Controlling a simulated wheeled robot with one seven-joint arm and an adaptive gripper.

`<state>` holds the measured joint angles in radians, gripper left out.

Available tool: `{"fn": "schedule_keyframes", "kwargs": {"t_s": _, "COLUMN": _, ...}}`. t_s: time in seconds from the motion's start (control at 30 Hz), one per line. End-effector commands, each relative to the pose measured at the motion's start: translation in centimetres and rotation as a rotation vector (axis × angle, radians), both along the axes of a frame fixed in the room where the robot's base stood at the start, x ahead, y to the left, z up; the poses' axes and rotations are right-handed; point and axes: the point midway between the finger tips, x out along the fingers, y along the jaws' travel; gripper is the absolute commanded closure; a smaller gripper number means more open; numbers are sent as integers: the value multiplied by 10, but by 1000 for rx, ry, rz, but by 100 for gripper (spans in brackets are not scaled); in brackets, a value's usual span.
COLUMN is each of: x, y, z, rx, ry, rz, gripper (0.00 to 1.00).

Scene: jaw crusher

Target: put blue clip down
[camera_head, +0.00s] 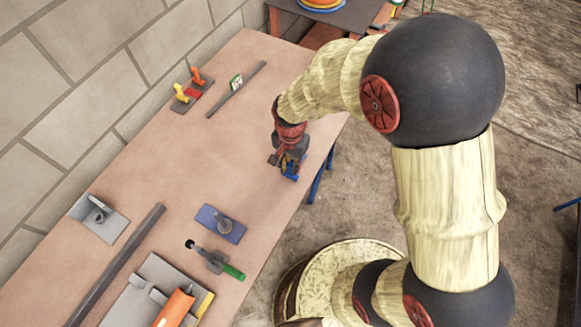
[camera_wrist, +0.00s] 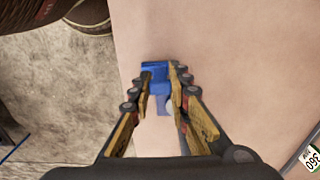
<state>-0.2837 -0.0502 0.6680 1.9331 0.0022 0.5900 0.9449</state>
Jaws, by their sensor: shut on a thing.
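The blue clip (camera_wrist: 155,73) is between the fingers of my gripper (camera_wrist: 160,88) in the wrist view, close above the tabletop near its edge. Whether it touches the table I cannot tell. In the head view my gripper (camera_head: 290,165) is at the right edge of the table, pointing down, with part of the blue clip (camera_head: 291,171) showing below it. The fingers are shut on the clip and hide its sides. The pinkish-brown table (camera_head: 215,150) lies under and to the left of the gripper.
A dark bar with a green-white tag (camera_head: 236,82) and a plate with red and yellow parts (camera_head: 188,90) lie at the back. A blue plate (camera_head: 220,223), a green-handled tool (camera_head: 215,260), a long bar (camera_head: 115,265) and a grey plate (camera_head: 98,218) lie nearer. The table's middle is clear.

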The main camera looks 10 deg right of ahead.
Motion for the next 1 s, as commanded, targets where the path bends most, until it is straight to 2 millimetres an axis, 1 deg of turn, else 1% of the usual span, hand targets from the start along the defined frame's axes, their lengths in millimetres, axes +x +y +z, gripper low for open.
{"fn": "schedule_keyframes", "kwargs": {"t_s": 0.23, "x": 1, "y": 0, "z": 0, "rx": 0, "ry": -1, "rz": 0, "gripper": 100}}
{"fn": "schedule_keyframes", "kwargs": {"t_s": 0.37, "x": 0, "y": 0, "z": -4, "rx": 1, "ry": -1, "rz": 0, "gripper": 100}}
{"fn": "schedule_keyframes", "kwargs": {"t_s": 0.4, "x": 0, "y": 0, "z": -4, "rx": 0, "ry": -1, "rz": 0, "gripper": 81}}
{"fn": "schedule_keyframes", "kwargs": {"t_s": 0.7, "x": 0, "y": 0, "z": -3, "rx": 0, "ry": -1, "rz": 0, "gripper": 64}}
{"fn": "schedule_keyframes", "kwargs": {"t_s": 1.0, "x": 0, "y": 0, "z": -2, "rx": 0, "ry": -1, "rz": 1, "gripper": 64}}
